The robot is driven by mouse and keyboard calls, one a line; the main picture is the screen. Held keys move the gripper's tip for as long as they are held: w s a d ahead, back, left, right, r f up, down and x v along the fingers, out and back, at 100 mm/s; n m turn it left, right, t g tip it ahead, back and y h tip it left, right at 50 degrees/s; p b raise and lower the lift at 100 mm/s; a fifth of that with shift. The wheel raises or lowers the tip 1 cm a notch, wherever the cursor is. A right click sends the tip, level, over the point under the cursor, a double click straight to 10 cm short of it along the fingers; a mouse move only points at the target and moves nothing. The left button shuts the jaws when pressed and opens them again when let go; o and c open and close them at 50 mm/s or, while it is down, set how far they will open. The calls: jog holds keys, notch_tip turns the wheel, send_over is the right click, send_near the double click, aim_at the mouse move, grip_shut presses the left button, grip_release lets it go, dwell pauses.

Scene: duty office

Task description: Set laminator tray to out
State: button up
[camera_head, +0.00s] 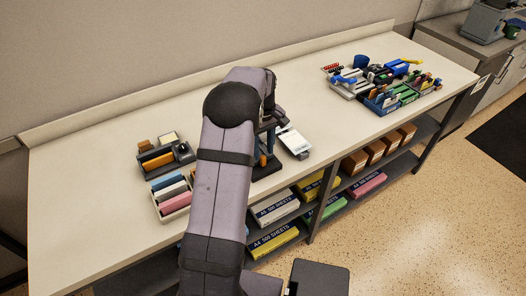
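A small white-topped device with a grey edge (294,142) stands near the front edge of the table, just right of my arm. It may be the laminator, but it is too small to tell, and I cannot make out its tray or the tray's position. A dark stand with an orange part (266,168) is beside it on the left, partly covered by my arm. My arm rises through the middle of the view and bends over the table. My gripper is hidden behind the arm, so its fingers do not show.
The long cream table (90,200) has a dark desk organizer (182,152) and a bin of coloured pads (172,197) at left. A crowded group of stationery trays (385,85) stands at right. Paper packs (275,207) and brown boxes (355,162) fill the shelf below. The table's back strip is mostly clear.

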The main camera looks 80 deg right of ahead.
jog(key=shift+f+p, duration=0.35)
jog(key=shift+f, duration=0.9)
grip_shut()
jog(key=shift+s+a+b, duration=0.35)
jog(key=shift+s+a, duration=1.05)
jog(key=shift+s, duration=0.05)
grip_release()
jog(key=shift+s, duration=0.1)
